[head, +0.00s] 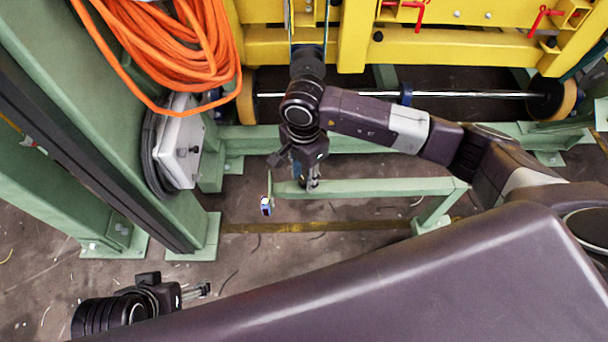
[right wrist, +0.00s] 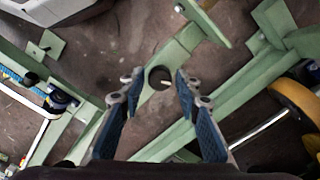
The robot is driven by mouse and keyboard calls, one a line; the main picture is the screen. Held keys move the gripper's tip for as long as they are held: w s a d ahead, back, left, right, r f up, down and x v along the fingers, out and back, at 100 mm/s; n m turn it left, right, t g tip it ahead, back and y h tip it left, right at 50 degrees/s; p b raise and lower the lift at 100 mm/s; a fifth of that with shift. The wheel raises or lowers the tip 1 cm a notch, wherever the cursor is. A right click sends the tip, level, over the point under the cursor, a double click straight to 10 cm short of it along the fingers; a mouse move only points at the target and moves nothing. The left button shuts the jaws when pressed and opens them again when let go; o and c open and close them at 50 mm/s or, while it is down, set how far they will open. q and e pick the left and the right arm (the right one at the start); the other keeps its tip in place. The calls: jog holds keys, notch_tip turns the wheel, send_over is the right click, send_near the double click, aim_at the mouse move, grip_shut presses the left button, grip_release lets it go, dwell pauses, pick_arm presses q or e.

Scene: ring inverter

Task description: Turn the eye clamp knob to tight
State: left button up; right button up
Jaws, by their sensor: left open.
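A small blue and white piece (head: 266,206) hangs at the left end of the green bar (head: 375,187) in the head view. My right gripper (head: 308,184) points down at the bar near that end. In the right wrist view its two blue-padded fingers (right wrist: 158,82) are apart with nothing between the pads. My left gripper (head: 200,291) is open and empty at the lower left, away from the bar.
An orange cable coil (head: 165,45) hangs above a grey box (head: 180,145) on the green column (head: 110,100). A yellow frame (head: 350,35) with red handles (head: 420,12) and a wheeled axle (head: 330,94) stand behind my right arm. Concrete floor is open at lower left.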

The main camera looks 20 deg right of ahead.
grip_shut()
